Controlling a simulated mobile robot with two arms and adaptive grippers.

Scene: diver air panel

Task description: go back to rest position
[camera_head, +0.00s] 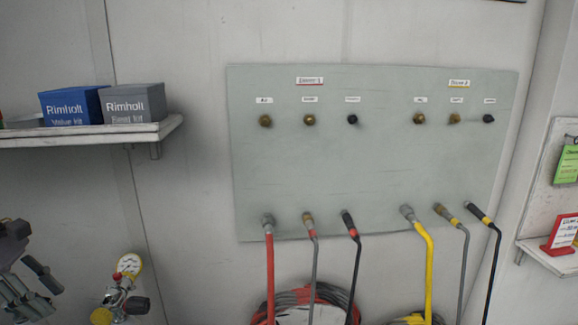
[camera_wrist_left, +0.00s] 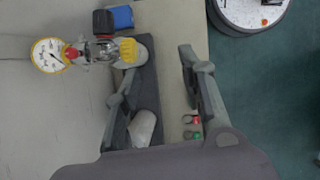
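My left gripper (camera_head: 40,290) shows at the lower left of the head view, just left of a gauge with red and yellow knobs (camera_head: 128,268). In the left wrist view its two fingers (camera_wrist_left: 158,68) are spread apart with nothing gripped between them. The gauge assembly also shows in that view (camera_wrist_left: 50,56), at the upper left, apart from the fingers. My right gripper is not in view.
A grey-green panel (camera_head: 380,165) with several fittings is on the wall. Red, grey, black and yellow hoses hang at its lower edge. A shelf (camera_head: 85,136) at left holds a blue box (camera_head: 72,106) and a grey box (camera_head: 134,104). A small shelf (camera_head: 550,258) stands at right.

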